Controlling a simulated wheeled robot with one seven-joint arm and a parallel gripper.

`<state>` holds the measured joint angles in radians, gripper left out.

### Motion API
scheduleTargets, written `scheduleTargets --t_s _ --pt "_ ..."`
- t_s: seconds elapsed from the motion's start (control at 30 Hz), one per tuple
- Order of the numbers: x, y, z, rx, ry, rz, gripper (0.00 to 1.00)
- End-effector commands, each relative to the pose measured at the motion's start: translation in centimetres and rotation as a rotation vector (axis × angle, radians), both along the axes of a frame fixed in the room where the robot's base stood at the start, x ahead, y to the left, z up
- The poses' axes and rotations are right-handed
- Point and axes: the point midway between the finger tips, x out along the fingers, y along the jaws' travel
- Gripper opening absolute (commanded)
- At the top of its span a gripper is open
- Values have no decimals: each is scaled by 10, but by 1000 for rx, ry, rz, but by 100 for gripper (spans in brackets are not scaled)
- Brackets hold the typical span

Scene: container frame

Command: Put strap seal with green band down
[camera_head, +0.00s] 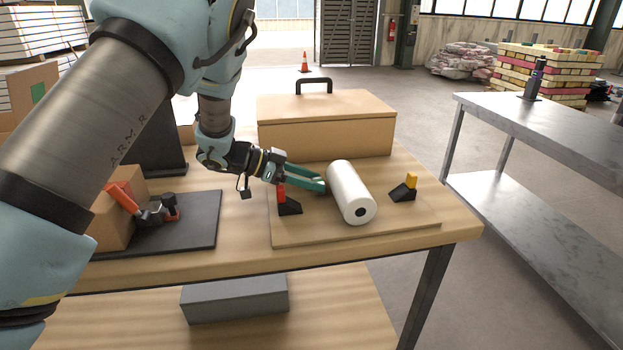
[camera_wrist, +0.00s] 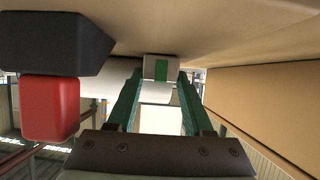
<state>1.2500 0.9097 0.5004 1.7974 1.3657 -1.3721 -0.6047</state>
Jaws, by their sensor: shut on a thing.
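The strap seal with the green band (camera_wrist: 161,68) is a small pale block with a green stripe. In the wrist view it sits between the tips of my gripper's green fingers (camera_wrist: 160,80), which are shut on it. In the head view my gripper (camera_head: 321,184) reaches in low from the left over the wooden board (camera_head: 310,234), its tips close to the left side of a white roll (camera_head: 350,192). I cannot make out the seal in the head view. Whether it touches the board is unclear.
A red-and-black block (camera_head: 287,201) stands just under my fingers, and a yellow-and-black block (camera_head: 404,188) right of the roll. A wooden box with a handle (camera_head: 325,125) stands behind. A dark mat with an orange-handled tool (camera_head: 195,228) lies left. The board's front is bare.

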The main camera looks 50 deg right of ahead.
Motion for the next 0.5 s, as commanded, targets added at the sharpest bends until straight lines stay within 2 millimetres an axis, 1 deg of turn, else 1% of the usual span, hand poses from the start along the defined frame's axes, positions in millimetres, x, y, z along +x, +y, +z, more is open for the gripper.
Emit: scheduleTargets --t_s 0.27,0.3,0.4,0.5 --pt "0 0 -3 -1 0 1 0" --pt "0 0 -3 -1 1 0 54" --pt "0 0 -2 -1 1 0 64" --pt "0 0 -2 -1 1 0 64"
